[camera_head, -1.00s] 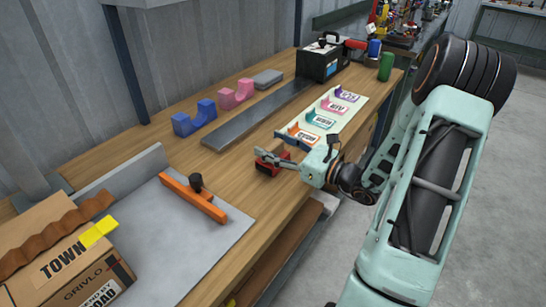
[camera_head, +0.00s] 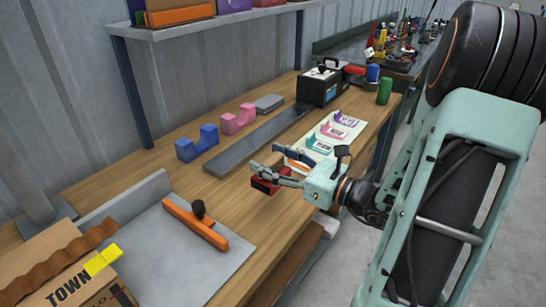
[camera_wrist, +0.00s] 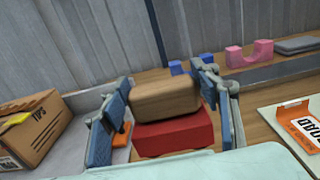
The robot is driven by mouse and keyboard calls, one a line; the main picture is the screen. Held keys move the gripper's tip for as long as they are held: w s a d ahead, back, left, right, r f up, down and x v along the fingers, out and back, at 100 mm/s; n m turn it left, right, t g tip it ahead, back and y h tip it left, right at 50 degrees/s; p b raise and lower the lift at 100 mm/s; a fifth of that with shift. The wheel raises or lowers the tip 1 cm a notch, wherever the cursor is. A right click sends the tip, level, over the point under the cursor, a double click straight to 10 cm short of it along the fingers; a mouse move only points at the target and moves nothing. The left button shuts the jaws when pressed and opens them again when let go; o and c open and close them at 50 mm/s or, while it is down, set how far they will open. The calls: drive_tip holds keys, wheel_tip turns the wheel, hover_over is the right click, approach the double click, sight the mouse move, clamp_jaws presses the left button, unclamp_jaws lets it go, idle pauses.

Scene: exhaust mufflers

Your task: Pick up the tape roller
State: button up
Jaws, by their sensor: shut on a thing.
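A tan, block-like piece (camera_wrist: 167,98) sits on a red base (camera_wrist: 174,134) in the wrist view; together they look like the tape roller. My gripper (camera_wrist: 158,108) has one finger on each side of the tan piece and is shut on it. In the head view my gripper (camera_head: 274,174) is at the front part of the bench, with the red base (camera_head: 265,184) showing beneath its fingers. The fingers hide most of the tan piece there. I cannot tell whether the base touches the bench.
A white board (camera_head: 354,124) with coloured, labelled cradles lies to the right. Blue (camera_head: 197,146) and pink (camera_head: 238,120) cradles and a grey strip (camera_head: 240,146) lie behind. A grey tray (camera_head: 166,262) with an orange bar (camera_head: 187,221) and a cardboard box (camera_head: 88,285) are left.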

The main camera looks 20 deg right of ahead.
sight(270, 187)
drive_tip(key=s, duration=0.1)
drive_tip(key=s+a+r, duration=0.1)
drive_tip(key=s+r, duration=0.1)
drive_tip(key=shift+s+a+p, duration=0.3)
drive_tip(key=shift+s+a, duration=0.05)
drive_tip(key=shift+s+a+f+b, duration=0.15)
drive_tip(key=shift+s+b, duration=0.15)
drive_tip(key=shift+b, duration=0.5)
drive_tip(key=b, duration=0.3)
drive_tip(key=shift+s, duration=0.25)
drive_tip(key=s+r+b, duration=0.1)
drive_tip(key=b, duration=0.2)
drive_tip(key=shift+s+a+b, duration=0.1)
drive_tip(key=shift+a+b, duration=0.3)
